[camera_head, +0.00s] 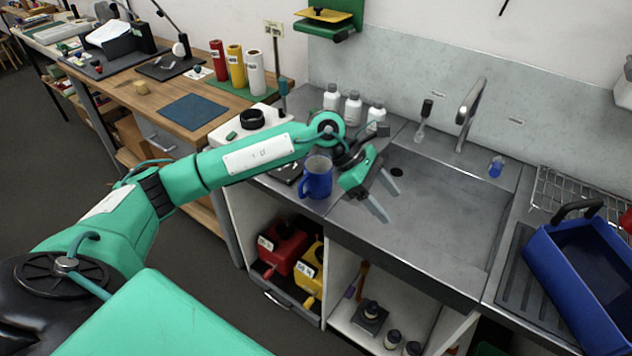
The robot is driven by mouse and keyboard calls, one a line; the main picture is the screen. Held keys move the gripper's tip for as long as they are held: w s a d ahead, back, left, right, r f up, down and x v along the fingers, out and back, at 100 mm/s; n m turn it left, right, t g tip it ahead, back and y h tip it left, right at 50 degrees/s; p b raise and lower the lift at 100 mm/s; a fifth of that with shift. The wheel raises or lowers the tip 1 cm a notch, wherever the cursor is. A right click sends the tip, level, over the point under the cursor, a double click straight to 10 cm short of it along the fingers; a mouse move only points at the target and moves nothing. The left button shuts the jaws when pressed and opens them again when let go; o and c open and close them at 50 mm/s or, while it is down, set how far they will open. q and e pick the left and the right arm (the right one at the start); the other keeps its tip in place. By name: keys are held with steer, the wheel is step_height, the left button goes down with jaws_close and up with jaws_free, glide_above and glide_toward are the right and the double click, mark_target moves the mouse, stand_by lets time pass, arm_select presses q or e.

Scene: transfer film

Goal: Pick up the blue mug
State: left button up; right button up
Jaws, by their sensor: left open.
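The blue mug (317,181) stands upright on the grey counter, left of the sink basin, near the front edge. Its handle points left. My left gripper (384,196) is just right of the mug, over the left side of the sink. Its two pale fingers are spread apart with nothing between them, and they point down and to the right. My green left arm passes behind and above the mug. My right gripper is not in view.
A faucet (470,112) and several white bottles (353,108) stand behind the sink (440,215). A blue crate (545,250) sits at the right on the drainboard. A wooden bench (180,128) with red, yellow and white rolls is at the left.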

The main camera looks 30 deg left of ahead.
arm_select(q)
steer(key=w+a+m+y, duration=0.15)
steer(key=a+y, duration=0.35)
steer(key=a, duration=0.6)
step_height(320, 180, up, 3)
steer(key=y, duration=0.5)
glide_above(305, 178)
steer(key=shift+f+n+g, duration=0.2)
steer(key=shift+n+g, duration=0.05)
steer(key=shift+g, duration=0.05)
steer(key=shift+f, duration=0.4)
step_height(305, 178, down, 7)
steer(key=shift+f+p, duration=0.2)
steer(key=shift+p, duration=0.9)
steer(key=f+p, duration=0.1)
steer(key=f, duration=0.2)
steer(key=f+p, duration=0.1)
steer(key=shift+a+f+p, duration=0.25)
steer(key=shift+f+p, duration=0.1)
steer(key=shift+f, duration=0.35)
steer(key=c, duration=1.4)
